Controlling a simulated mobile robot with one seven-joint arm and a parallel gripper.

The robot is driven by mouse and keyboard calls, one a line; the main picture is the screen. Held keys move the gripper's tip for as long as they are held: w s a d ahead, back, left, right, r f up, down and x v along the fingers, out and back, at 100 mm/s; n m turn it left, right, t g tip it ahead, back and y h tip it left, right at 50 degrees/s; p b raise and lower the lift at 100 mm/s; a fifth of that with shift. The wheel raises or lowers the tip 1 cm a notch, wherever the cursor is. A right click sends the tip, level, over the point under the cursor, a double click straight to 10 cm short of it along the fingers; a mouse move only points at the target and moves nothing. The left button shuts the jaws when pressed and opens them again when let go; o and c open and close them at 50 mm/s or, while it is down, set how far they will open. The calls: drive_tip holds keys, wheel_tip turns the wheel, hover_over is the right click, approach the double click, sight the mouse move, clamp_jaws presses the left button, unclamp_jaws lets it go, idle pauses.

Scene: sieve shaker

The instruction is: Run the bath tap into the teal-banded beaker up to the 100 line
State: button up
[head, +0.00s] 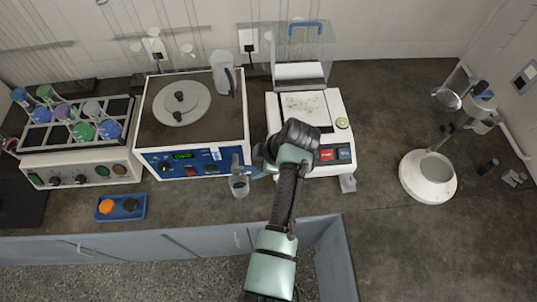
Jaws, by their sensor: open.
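The bath (243,125) is a white box with a dark top, a round grey lid with two black knobs and a blue front panel with a lit green display. A small grey fitting at the right of its front, which looks like the tap (235,162), sits just above a small clear vessel (239,187). This vessel looks like the beaker; its band, markings and any water are too small to make out. My gripper (254,171) is open, just right of the vessel and tap, pointing left. Whether its fingers surround or touch the vessel is unclear.
A balance (310,109) with a clear shield stands right of the bath, partly behind my arm. A rack of coloured flasks (75,125) stands left. A blue tray (121,207) lies front left. A white round-based device (428,177) stands right. The bench (385,120) between is clear.

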drive_tip(key=b+v, duration=0.2)
drive_tip(key=v, duration=0.8)
drive_tip(key=shift+r, duration=0.4)
drive_tip(key=shift+d, duration=0.15)
idle(0.7)
